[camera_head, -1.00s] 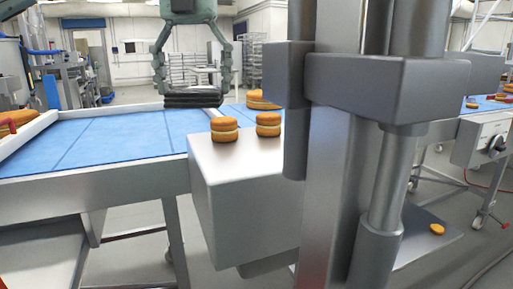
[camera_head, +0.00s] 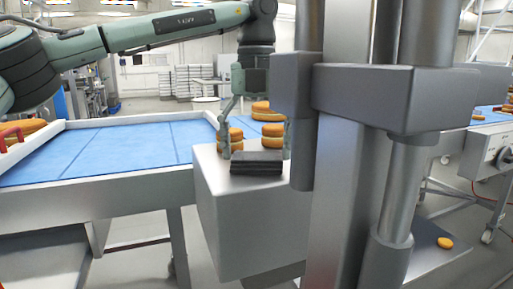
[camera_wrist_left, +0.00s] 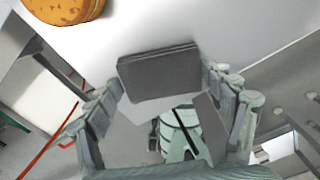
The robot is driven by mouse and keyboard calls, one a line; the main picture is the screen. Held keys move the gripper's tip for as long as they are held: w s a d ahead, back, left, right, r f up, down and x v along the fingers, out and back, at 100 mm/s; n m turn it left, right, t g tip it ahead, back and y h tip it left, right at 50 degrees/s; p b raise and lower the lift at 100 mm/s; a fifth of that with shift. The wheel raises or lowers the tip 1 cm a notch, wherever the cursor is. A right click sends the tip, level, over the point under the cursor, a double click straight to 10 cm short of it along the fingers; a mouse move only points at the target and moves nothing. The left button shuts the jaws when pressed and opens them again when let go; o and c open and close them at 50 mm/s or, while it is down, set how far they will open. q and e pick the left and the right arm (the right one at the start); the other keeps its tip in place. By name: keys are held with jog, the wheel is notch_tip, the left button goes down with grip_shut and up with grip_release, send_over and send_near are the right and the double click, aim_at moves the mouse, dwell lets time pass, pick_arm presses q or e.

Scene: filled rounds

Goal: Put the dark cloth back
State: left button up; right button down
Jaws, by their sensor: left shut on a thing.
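The dark cloth (camera_head: 257,163) is a folded, nearly black stack in the head view, at the front part of the steel box top. My left gripper (camera_head: 255,153) comes down over it from behind, with one finger at each side of the cloth, shut on it. In the left wrist view the cloth (camera_wrist_left: 158,78) lies between the fingertips of the same gripper (camera_wrist_left: 162,82), over the pale steel surface. I cannot tell whether the cloth touches the box top. My right gripper is in neither view.
The steel box (camera_head: 245,225) carries filled rounds (camera_head: 236,136) close behind the cloth, partly hidden by my fingers. A blue conveyor belt (camera_head: 110,150) runs to the left. A thick steel column (camera_head: 340,170) stands close on the right. A small round (camera_head: 445,243) lies low at right.

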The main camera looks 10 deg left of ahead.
pick_arm(q)
jog(key=shift+f, duration=0.1)
jog(key=o, duration=1)
jog(key=shift+o, duration=0.2)
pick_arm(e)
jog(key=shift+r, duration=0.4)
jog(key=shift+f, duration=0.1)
